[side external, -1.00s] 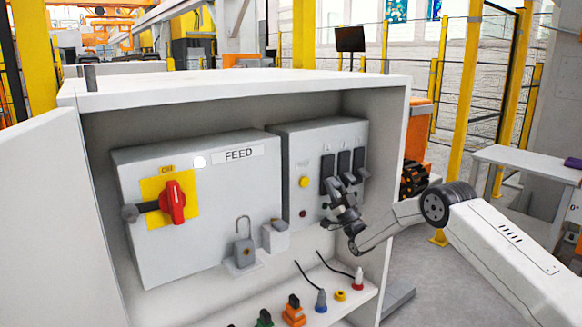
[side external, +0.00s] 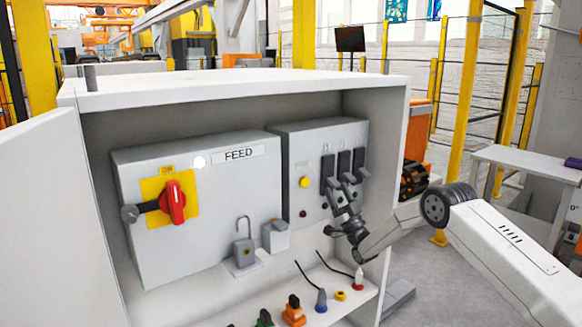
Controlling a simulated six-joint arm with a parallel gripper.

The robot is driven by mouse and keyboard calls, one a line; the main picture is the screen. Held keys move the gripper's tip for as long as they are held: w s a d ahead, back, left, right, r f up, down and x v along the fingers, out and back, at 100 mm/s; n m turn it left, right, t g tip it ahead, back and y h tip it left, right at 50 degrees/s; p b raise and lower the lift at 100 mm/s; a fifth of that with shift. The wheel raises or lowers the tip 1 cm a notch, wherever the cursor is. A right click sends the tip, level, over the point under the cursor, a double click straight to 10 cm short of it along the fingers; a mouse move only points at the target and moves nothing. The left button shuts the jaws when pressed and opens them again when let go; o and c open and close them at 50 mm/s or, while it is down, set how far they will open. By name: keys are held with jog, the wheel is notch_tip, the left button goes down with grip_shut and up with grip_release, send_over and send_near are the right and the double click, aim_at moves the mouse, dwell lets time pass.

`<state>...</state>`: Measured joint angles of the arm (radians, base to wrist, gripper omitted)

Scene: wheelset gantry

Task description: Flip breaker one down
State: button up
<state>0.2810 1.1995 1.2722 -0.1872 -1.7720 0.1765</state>
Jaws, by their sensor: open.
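Three black breakers stand in a row on the grey breaker box (side external: 290,150) inside the white cabinet. The left one (side external: 328,174), the middle one (side external: 344,163) and the right one (side external: 359,159) each have a grey lever near the lower end. The number labels above them are too small to read. My gripper (side external: 338,218) is open and empty, just below the breakers and in front of the box's lower part. It partly hides the lower ends and the levers, so I cannot tell whether it touches one.
A FEED box (side external: 215,240) with a red rotary handle (side external: 173,202) is at the left. Several plugs, including a blue one (side external: 320,300), stand on the cabinet floor. The cabinet's right wall (side external: 393,190) is close to my arm.

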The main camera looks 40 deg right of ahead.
jog(key=shift+v, duration=2.75)
